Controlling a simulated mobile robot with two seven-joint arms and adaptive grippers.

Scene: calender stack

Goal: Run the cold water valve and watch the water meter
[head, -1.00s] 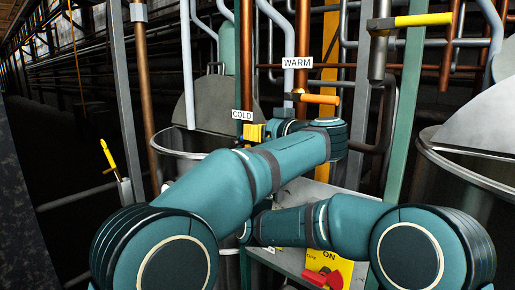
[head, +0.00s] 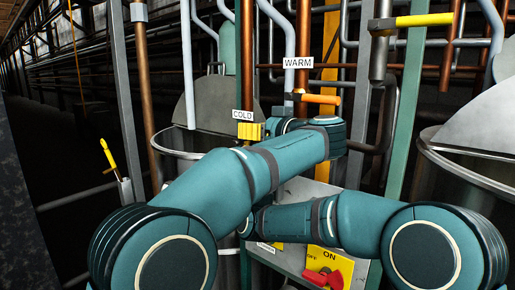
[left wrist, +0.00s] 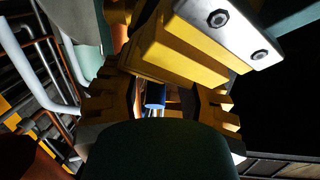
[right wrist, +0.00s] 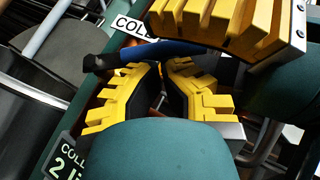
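The white COLD label (head: 242,115) hangs at the centre left in the head view. The yellow fingers of my left gripper (head: 251,131) are just below it. The blue valve handle (right wrist: 165,49) lies across the upper part of the right wrist view, beyond the tips of my right gripper (right wrist: 162,72). The right gripper is parted by a narrow gap with nothing seen in it. In the left wrist view my left gripper (left wrist: 160,98) is open, with a blue piece (left wrist: 155,95) showing between its fingers; contact is unclear. The right gripper is hidden in the head view.
The WARM label (head: 298,62) and an orange handle (head: 320,99) are right of the cold pipe. Metal vats stand left and right (head: 475,150). Pipes crowd the space.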

